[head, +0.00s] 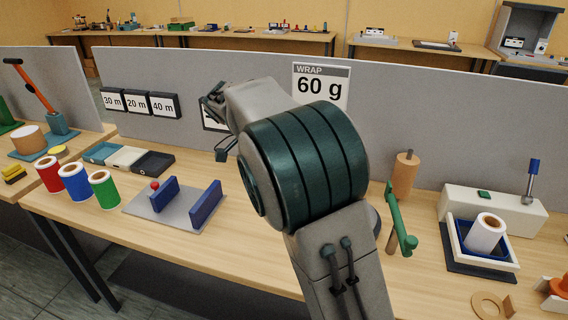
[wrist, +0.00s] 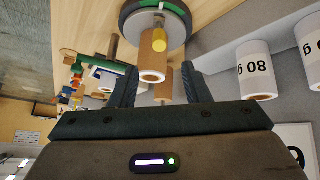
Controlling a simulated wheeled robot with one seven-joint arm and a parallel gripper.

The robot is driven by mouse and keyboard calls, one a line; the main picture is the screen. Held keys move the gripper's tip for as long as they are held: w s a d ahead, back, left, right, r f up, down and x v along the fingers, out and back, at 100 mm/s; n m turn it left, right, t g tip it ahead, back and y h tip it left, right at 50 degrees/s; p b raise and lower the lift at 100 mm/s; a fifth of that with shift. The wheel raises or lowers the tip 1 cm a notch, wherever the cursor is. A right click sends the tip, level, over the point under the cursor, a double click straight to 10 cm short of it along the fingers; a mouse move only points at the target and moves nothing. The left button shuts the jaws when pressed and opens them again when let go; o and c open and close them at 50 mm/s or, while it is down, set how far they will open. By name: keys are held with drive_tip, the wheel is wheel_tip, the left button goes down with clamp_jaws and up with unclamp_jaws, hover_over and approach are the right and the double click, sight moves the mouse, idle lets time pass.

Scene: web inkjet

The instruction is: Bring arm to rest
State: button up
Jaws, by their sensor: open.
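My arm stands raised in the middle of the head view, its dark green joint covering part of the table. My gripper (head: 214,125) points left in front of the grey partition, above the tabletop, partly hidden by the arm. In the wrist view my gripper (wrist: 160,88) has its two dark fingers apart. A brown tube with a pale end (wrist: 153,62) and a second brown tube (wrist: 163,90) show between the fingers in the picture. They appear to lie beyond the fingers, with no contact visible.
Red (head: 48,174), blue (head: 74,181) and green rolls (head: 104,189) stand at the left. A grey plate with blue walls (head: 190,226) is near them. A white roll (head: 485,234) sits in a tray at right. The grey partition (head: 420,130) runs behind the table.

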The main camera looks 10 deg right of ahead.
drive_tip(key=s+d+f+n+y, duration=0.1)
drive_tip(key=s+n, duration=0.3)
drive_tip(key=s, duration=0.4)
drive_tip(key=s+d+f+n+t+y+p, duration=0.1)
drive_tip(key=s+d+f+n+y, duration=0.1)
drive_tip(key=s+n, duration=0.3)
drive_tip(key=s+d+f+n+t+y, duration=0.1)
drive_tip(key=s+d+n+y, duration=0.2)
drive_tip(key=s, duration=1)
drive_tip(key=shift+f+n+y, duration=0.35)
drive_tip(key=shift+n+y, duration=0.25)
drive_tip(key=shift+n, duration=0.6)
drive_tip(key=shift+s, duration=0.1)
